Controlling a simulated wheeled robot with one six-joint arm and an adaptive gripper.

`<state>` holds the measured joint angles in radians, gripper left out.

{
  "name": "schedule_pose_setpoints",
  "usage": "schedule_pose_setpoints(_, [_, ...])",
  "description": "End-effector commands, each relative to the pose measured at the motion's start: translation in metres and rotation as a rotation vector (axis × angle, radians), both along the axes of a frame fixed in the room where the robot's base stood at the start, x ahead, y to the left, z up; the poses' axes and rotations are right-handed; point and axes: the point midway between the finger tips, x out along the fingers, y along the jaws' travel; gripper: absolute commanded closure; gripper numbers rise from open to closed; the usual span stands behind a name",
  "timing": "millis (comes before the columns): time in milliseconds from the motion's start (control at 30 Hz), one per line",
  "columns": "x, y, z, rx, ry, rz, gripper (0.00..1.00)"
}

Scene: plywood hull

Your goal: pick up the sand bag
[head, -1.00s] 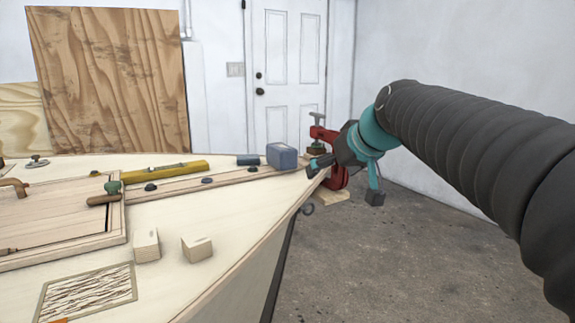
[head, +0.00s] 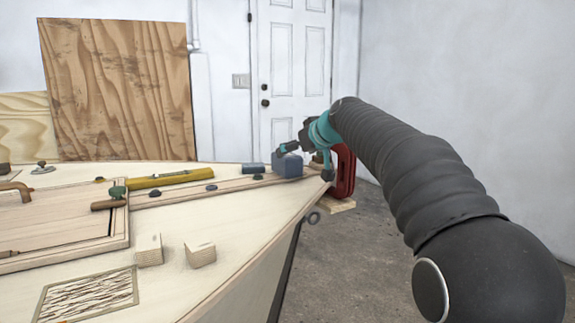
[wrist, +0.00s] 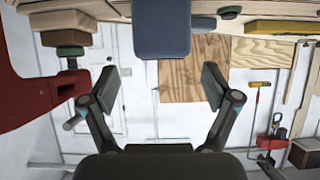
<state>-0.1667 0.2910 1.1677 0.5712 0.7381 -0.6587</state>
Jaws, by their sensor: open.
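The sand bag looks like a blue-grey, rounded block (head: 286,167) on the hull's far right corner. It also shows in the wrist view (wrist: 161,28) at top centre, where the picture is upside down. My gripper (head: 307,160) is at the bag, with one finger at its upper side and the other past its right side. In the wrist view my gripper (wrist: 160,88) is open, with empty space between the fingers. The bag lies between the two fingers' lines, above the tips in the picture. I cannot tell whether a finger touches it.
A red clamp (head: 345,172) stands right beside my gripper and looms at the left in the wrist view (wrist: 25,85). A small dark blue block (head: 253,168) lies just left of the bag. A yellow level (head: 172,178) and two wooden blocks (head: 200,254) sit on the hull (head: 235,228).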

Motion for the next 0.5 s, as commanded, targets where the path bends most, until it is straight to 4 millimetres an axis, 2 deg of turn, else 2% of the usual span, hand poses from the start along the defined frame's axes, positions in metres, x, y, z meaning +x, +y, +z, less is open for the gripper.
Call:
schedule_pose_setpoints(233, [0.011, 0.009, -0.009, 0.000, 0.001, 0.001, 0.12])
schedule_pose_setpoints(500, [0.036, 0.028, -0.025, 0.000, 0.000, 0.001, 0.12])
